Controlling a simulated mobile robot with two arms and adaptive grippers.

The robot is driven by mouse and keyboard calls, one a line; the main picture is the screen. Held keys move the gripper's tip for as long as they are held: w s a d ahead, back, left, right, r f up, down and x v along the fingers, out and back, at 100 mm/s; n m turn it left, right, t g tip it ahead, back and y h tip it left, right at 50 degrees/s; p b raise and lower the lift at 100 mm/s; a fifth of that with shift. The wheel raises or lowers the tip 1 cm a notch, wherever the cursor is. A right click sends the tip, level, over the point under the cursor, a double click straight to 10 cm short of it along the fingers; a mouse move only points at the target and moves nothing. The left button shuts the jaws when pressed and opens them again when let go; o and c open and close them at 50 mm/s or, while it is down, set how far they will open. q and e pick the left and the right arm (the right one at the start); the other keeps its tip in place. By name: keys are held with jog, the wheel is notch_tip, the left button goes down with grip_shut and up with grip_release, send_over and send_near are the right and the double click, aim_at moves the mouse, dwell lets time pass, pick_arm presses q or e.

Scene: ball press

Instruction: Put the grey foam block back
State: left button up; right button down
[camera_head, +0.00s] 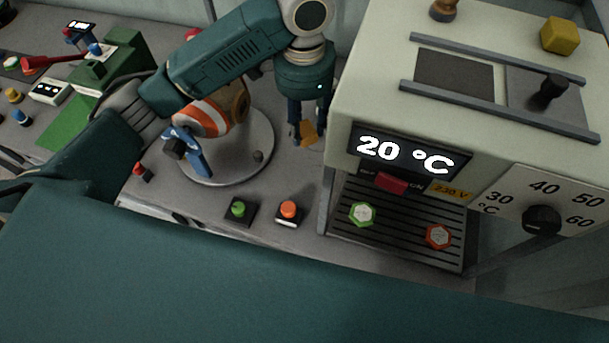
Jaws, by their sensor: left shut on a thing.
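My left gripper (307,128) hangs beside the left side of the white machine (345,107), pointing down. Its dark fingers are shut on a small orange-tan piece (309,134), held between the round grey plate and the machine. I cannot make out a grey foam block anywhere in this view. My right gripper is not in view.
A striped orange-and-white ball (207,118) and a blue clamp (190,150) are on a round plate (262,145). Green (238,208) and orange (288,209) buttons stand in front. A yellow cube (560,36) and dark knob (549,91) are on the machine's top.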

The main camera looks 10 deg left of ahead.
pick_arm(q)
notch_tip(320, 180, down, 18)
jog(key=shift+f+p, duration=0.1)
jog(key=shift+p, duration=1.1)
jog(key=o, duration=1)
jog(key=shift+f, duration=0.1)
notch_tip(320, 180, up, 12)
jog(key=shift+a+r+b, duration=0.1)
jog(key=shift+r+b, duration=0.05)
jog(key=shift+b, duration=0.6)
jog(key=shift+w, duration=0.1)
